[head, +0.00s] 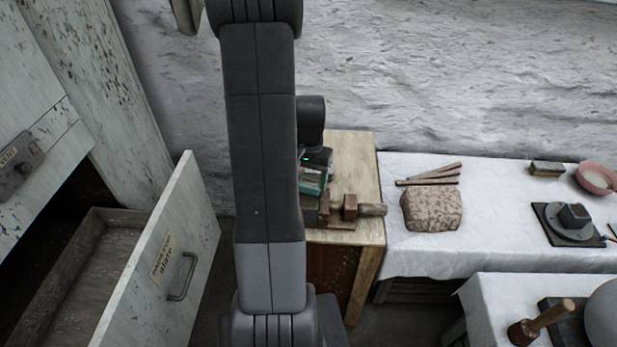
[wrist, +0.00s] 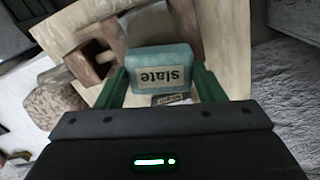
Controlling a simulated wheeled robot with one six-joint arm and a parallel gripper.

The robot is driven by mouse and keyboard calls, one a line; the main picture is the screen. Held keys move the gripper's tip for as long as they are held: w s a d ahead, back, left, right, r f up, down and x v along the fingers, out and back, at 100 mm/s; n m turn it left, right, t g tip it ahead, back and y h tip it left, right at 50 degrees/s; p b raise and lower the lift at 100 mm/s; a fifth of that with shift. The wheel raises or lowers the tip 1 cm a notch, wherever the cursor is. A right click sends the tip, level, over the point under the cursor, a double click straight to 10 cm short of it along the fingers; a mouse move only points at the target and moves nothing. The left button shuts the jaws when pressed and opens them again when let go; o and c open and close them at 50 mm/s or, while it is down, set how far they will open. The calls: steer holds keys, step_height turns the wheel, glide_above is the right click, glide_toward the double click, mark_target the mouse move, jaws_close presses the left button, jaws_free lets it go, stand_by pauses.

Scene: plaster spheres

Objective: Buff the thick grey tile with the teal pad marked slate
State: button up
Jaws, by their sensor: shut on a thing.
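The teal pad (wrist: 161,58) carries a pale label reading "slate" and sits between the green fingers of my gripper (wrist: 160,80), which is shut on it. In the head view the pad (head: 312,182) shows beside my arm, over the wooden bench, partly hidden by my gripper (head: 316,163). A small labelled grey piece (wrist: 170,99) shows just below the pad in the wrist view; its writing is too small to read. I cannot tell whether it is the thick grey tile, or whether the pad touches anything beneath it.
A wooden vise (head: 350,207) stands on the bench (head: 350,150). An open drawer (head: 165,265) labelled "slate" juts out at left. To the right, a white-covered table (head: 405,255) holds a speckled stone block (head: 432,210), wooden sticks (head: 432,177) and a pink bowl (head: 597,178).

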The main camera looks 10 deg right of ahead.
steer(key=shift+r+p, duration=0.6)
steer(key=shift+r, duration=0.55)
steer(key=shift+r+p, duration=1.4)
steer(key=shift+r, duration=0.6)
